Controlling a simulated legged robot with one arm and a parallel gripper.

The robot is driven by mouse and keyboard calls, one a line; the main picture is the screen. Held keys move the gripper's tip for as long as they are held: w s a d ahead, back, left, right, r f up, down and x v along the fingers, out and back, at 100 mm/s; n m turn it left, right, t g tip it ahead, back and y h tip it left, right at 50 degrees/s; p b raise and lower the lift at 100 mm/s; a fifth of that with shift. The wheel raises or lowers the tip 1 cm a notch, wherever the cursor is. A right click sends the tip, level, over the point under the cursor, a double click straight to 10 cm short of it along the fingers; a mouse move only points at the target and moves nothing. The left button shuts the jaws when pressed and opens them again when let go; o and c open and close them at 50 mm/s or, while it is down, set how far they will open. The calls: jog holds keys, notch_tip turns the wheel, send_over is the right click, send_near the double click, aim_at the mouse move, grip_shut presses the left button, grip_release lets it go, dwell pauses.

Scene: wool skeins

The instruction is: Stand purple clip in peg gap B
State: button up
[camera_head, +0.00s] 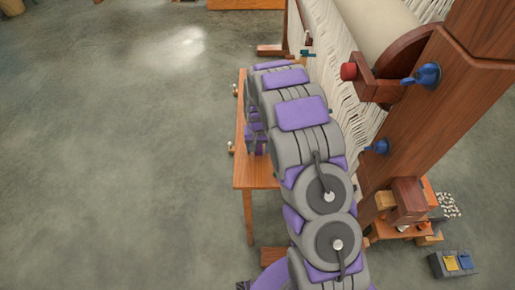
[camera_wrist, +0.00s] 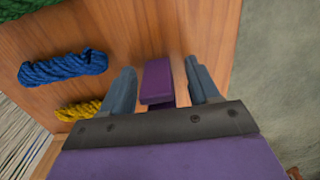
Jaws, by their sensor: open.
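The purple clip (camera_wrist: 157,82) shows in the wrist view as a small purple block between the two fingers of my gripper (camera_wrist: 160,88). The fingers are apart, with a visible gap between the clip and the right finger. The clip is over or on the wooden tabletop (camera_wrist: 180,25); I cannot tell whether it touches the wood. In the head view my arm covers most of the wooden table (camera_head: 252,174) and hides the clip. Peg gap B cannot be made out in either view.
Green (camera_wrist: 40,7), blue (camera_wrist: 63,69) and yellow (camera_wrist: 80,109) wool skeins lie on the tabletop left of my gripper. A large wooden loom (camera_head: 440,100) with pale threads stands close on the right. A low stool (camera_head: 405,225) stands near its foot. The floor at left is clear.

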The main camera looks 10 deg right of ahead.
notch_tip(320, 180, up, 10)
jog(key=shift+w+r+p, duration=0.1)
jog(key=shift+r+p, duration=0.15)
jog(key=shift+p, duration=0.55)
jog(key=shift+s+r, duration=0.25)
jog(key=shift+r, duration=0.45)
jog(key=s+d+r, duration=0.1)
jog(key=s+r, duration=1.3)
jog(key=s, duration=0.4)
jog(key=s+r+n+g, duration=0.1)
jog(key=s+r+n, duration=0.1)
jog(key=s, duration=2.1)
jog(key=shift+s+r+g, duration=0.15)
jog(key=shift+r+g, duration=0.25)
jog(key=shift+r, duration=0.15)
jog(key=shift+o, duration=0.5)
jog(key=shift+s, duration=0.25)
